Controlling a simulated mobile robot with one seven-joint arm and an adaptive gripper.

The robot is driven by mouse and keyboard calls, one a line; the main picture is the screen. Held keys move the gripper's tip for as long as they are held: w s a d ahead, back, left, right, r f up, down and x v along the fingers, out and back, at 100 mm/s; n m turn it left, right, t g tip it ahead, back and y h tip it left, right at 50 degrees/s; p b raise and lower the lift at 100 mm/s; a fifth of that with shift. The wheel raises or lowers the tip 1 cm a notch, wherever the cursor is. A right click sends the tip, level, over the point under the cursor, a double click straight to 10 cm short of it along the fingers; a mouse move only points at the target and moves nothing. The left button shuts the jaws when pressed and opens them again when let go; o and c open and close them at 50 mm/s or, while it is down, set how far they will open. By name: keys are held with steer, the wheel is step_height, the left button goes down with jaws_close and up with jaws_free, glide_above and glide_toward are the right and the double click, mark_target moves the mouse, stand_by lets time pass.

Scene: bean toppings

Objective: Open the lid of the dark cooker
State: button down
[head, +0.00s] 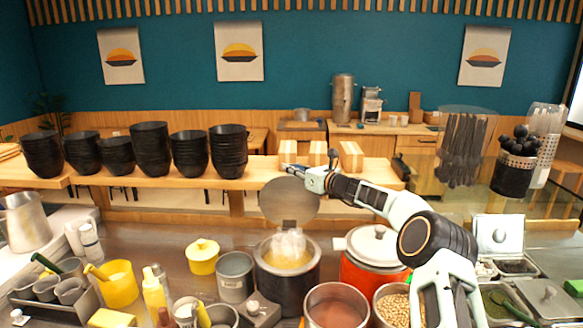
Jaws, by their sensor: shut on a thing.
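The dark cooker (272,293) stands on the counter near the middle of the head view. Its mouth is uncovered, with yellowish contents and pale steam showing inside. Its round grey lid (289,205) stands nearly upright above the back of the cooker, with a darker tab at its lower edge. My gripper (296,172) is at the lid's upper edge, shut on it. The exact contact of the fingers is too small to make out. My arm reaches in from the lower right.
A red cooker (360,277) with a closed pale lid stands close on the right. Stacked black bowls (150,150) line the wooden shelf behind. Open pots crowd the front.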

steer(key=shift+g+h, duration=0.3)
step_height(320, 180, down, 4)
steer(key=shift+s, duration=0.1)
steer(key=c, duration=1.5)
jaws_free()
steer(key=shift+d, duration=0.1)
steer(key=shift+c, duration=0.2)
steer(key=d+r+p, duration=0.2)
steer(key=d+r, duration=0.4)
steer(key=r, duration=0.2)
steer(key=shift+w+d+r, duration=0.35)
steer(key=shift+w+d, duration=0.05)
steer(key=shift+w, duration=0.05)
steer(key=shift+s+d, duration=0.1)
steer(key=f+v, duration=0.1)
steer(key=v, duration=1)
steer(key=shift+s+d+r, duration=0.2)
steer(key=shift+s+r, duration=0.05)
steer(key=shift+s, duration=0.15)
